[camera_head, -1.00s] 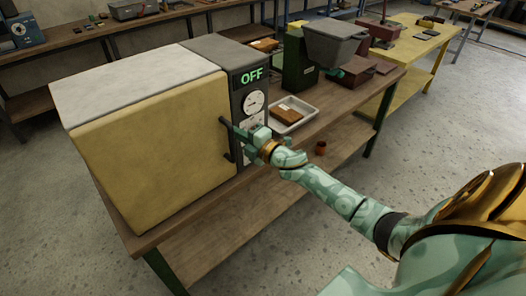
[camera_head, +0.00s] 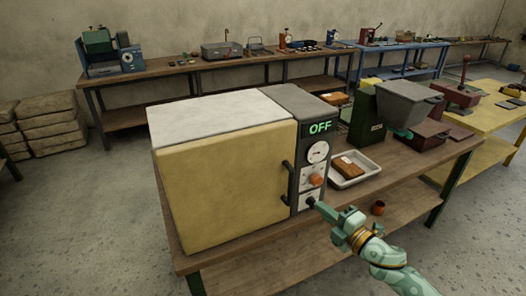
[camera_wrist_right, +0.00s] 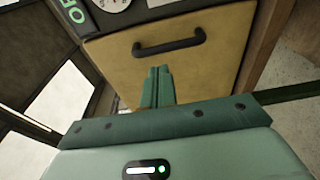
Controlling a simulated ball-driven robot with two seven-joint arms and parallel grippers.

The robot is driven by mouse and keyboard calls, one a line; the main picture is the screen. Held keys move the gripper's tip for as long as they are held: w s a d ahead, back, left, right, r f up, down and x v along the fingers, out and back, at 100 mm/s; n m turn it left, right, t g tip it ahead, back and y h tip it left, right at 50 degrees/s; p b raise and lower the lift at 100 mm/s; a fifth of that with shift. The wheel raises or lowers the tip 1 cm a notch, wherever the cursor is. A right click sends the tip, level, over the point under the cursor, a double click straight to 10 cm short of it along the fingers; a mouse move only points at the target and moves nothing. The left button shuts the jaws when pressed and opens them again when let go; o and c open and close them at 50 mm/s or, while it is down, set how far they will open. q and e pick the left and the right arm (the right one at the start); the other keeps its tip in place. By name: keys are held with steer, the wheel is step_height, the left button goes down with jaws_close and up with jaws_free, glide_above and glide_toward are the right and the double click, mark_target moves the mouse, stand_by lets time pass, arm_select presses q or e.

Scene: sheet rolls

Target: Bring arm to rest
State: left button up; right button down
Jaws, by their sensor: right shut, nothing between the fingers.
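The oven-like box has a yellow door (camera_head: 225,190) that looks shut and a dark door handle (camera_head: 287,185). Its grey control panel has a lit OFF display (camera_head: 320,127), a round dial (camera_head: 317,152) and an orange knob (camera_head: 315,180). My right gripper (camera_head: 314,204) is shut and empty in front of the panel's lower part, to the right of the handle. In the right wrist view its closed fingers (camera_wrist_right: 158,75) point toward the yellow door, with the handle (camera_wrist_right: 170,46) just beyond the tips and apart from them. My left gripper is out of view.
A wooden bench (camera_head: 245,262) carries the box. On it stand a white tray (camera_head: 342,180) with a brown block and a green machine with a grey hopper (camera_head: 408,100). A small orange-brown cup (camera_head: 378,208) stands near the right forearm. Open floor lies in front.

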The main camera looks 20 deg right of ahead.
steer(key=s+d+f+m+g+h, duration=0.2)
steer(key=d+f+m, duration=0.15)
steer(key=f, duration=0.45)
steer(key=s+d+f+m+g+h, duration=0.25)
steer(key=f+m, duration=0.25)
steer(key=f, duration=0.3)
steer(key=s+f+m+g+h+p, duration=0.2)
steer(key=s+f+m+g, duration=0.15)
steer(key=s+f, duration=0.7)
steer(key=s+a+f+m+g+p, duration=0.1)
steer(key=s+a+f+m+g, duration=0.15)
steer(key=s+f, duration=0.5)
steer(key=s+a+f+m+g+p, duration=0.1)
steer(key=s+a+f+g, duration=0.3)
steer(key=s, duration=0.6)
steer(key=s+a+f+m+g+y+p, duration=0.1)
steer(key=s+a+f+g+y+p, duration=0.1)
steer(key=s+a, duration=0.7)
steer(key=s, duration=0.4)
steer(key=shift+f, duration=0.15)
steer(key=shift+a+m, duration=0.1)
steer(key=shift+m, duration=0.15)
